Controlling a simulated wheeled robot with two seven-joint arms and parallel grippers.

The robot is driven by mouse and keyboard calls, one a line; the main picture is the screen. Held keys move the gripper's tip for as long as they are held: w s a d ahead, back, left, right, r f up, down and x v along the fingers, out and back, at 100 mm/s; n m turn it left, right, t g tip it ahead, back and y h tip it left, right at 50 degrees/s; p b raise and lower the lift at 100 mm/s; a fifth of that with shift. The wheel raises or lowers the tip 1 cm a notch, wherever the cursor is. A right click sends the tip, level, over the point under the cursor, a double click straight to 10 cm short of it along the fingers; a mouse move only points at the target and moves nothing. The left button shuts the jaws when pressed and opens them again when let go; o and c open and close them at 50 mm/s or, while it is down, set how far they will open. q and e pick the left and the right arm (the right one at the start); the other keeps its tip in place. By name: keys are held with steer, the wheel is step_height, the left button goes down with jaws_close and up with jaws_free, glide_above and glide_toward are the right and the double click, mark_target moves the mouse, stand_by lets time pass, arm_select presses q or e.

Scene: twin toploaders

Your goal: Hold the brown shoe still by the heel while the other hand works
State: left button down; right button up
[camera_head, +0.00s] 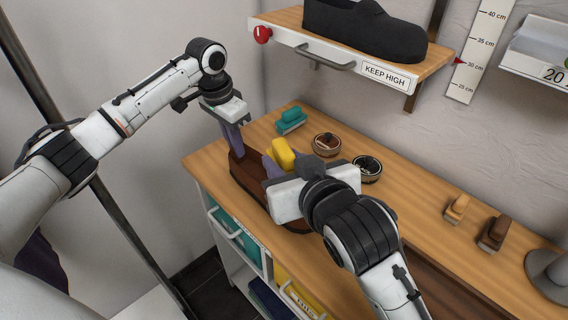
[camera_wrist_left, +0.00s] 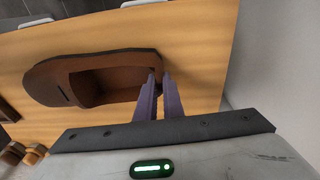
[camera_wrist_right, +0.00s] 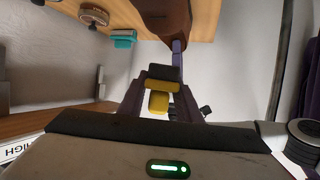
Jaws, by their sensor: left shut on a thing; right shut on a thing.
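The brown shoe (camera_head: 241,172) lies on the wooden bench, its heel toward my left gripper. In the head view its toe part is partly hidden behind my right gripper. My left gripper (camera_head: 236,150) is shut on the rim at the heel; the left wrist view shows the fingers (camera_wrist_left: 159,82) at the heel end of the shoe opening (camera_wrist_left: 105,80). My right gripper (camera_head: 277,168) is shut on a yellow-and-dark block (camera_head: 283,153), which also shows between its fingers in the right wrist view (camera_wrist_right: 159,101). It is over the shoe; I cannot tell whether it touches.
Behind the shoe are a teal brush (camera_head: 291,120) and two round tins (camera_head: 327,144) (camera_head: 367,168). Two brushes (camera_head: 456,208) (camera_head: 494,233) and a grey stand (camera_head: 548,272) are at the right. A shelf (camera_head: 340,58) with a dark shoe (camera_head: 365,30) overhangs the back.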

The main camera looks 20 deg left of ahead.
arm_select(q)
steer(key=c, duration=1.8)
jaws_free()
steer(key=shift+r, duration=0.1)
